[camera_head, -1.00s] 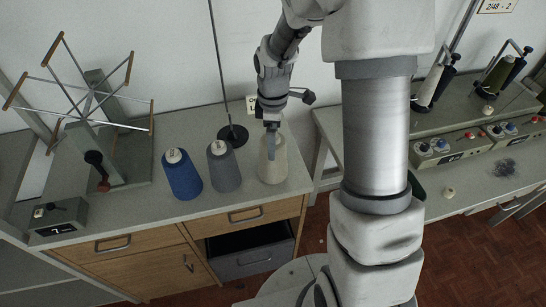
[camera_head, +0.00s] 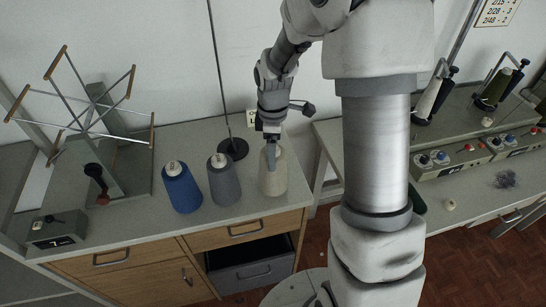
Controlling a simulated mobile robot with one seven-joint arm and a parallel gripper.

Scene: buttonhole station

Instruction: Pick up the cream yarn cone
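The cream yarn cone (camera_head: 273,178) stands upright on the grey counter, at the right end of a row of cones. My gripper (camera_head: 271,158) points down at the top of the cream cone, with a finger in front of its upper part. The fingers overlap the cone's tip, and I cannot tell whether they are closed on it.
A blue cone (camera_head: 182,188) and a grey cone (camera_head: 223,180) stand close to the left of it. A thin rod on a black round base (camera_head: 233,149) is just behind. A yarn winder (camera_head: 88,110) fills the left. An open drawer (camera_head: 252,268) is below the counter (camera_head: 130,228).

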